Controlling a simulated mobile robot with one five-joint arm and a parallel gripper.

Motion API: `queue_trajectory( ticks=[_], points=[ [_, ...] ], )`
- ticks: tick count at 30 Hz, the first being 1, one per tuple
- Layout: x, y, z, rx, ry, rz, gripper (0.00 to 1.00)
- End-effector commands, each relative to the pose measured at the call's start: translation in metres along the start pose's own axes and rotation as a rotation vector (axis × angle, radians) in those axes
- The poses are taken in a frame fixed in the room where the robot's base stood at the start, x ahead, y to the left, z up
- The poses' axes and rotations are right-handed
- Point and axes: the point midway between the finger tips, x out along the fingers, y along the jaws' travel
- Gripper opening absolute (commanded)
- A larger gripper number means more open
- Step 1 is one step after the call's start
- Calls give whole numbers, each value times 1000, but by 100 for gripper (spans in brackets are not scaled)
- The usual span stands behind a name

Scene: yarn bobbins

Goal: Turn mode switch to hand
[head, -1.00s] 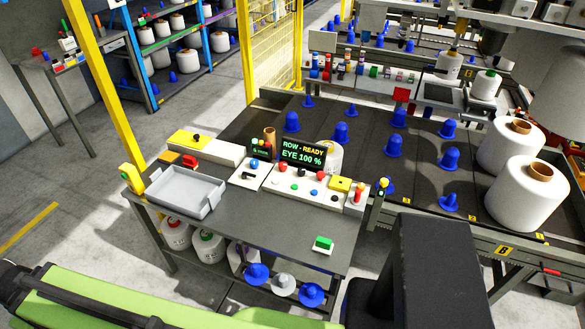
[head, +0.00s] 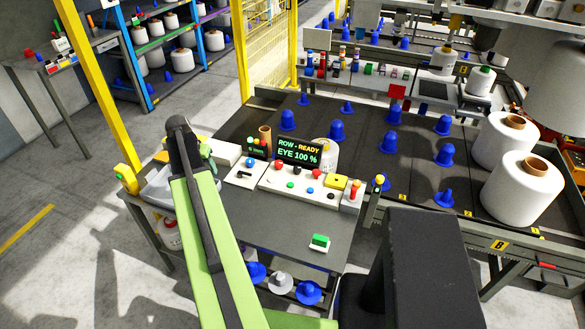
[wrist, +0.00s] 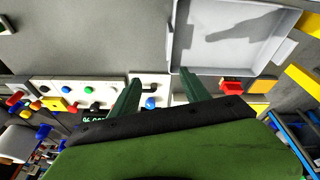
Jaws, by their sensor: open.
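A small white switch box (head: 246,168) stands on the grey table, with a blue knob (head: 250,161) and a black switch handle (head: 244,174). I cannot read its labels or tell which mode it is set to. In the wrist view, the box's blue knob (wrist: 150,103) shows between my fingers, with a dark handle (wrist: 151,86) close by. My gripper (wrist: 160,76) is open and empty, its two green fingers spread. In the head view, my gripper (head: 206,152) is left of the switch box, above the tray, and is partly hidden by my arm.
A longer white panel (head: 300,184) with coloured buttons and a yellow block stands right of the box. My arm partly covers the grey tray (head: 160,190). A green-topped block (head: 320,241) sits near the table's front edge.

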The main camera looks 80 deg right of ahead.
Motion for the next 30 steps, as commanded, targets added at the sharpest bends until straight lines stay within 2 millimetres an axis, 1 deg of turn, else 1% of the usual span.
queue_trajectory(
  ticks=[1,2,3,5,6,9,10,12,13,17,20,23,26,30],
  points=[
    [14,53,-45,126,15,29,54],
    [21,83,-64,193,26,45,54],
    [28,121,-86,275,40,64,54],
    [37,173,-112,381,57,90,54],
    [41,203,-124,440,69,105,54],
    [48,258,-142,542,87,131,54],
    [49,268,-145,561,90,135,54],
    [50,282,-148,587,96,142,54],
    [50,285,-149,592,98,143,54],
    [52,286,-148,594,98,144,54],
    [58,286,-148,593,98,144,54],
    [70,288,-148,593,97,144,54],
    [88,290,-148,594,97,144,54],
    [119,294,-149,593,97,144,54]
  ],
)
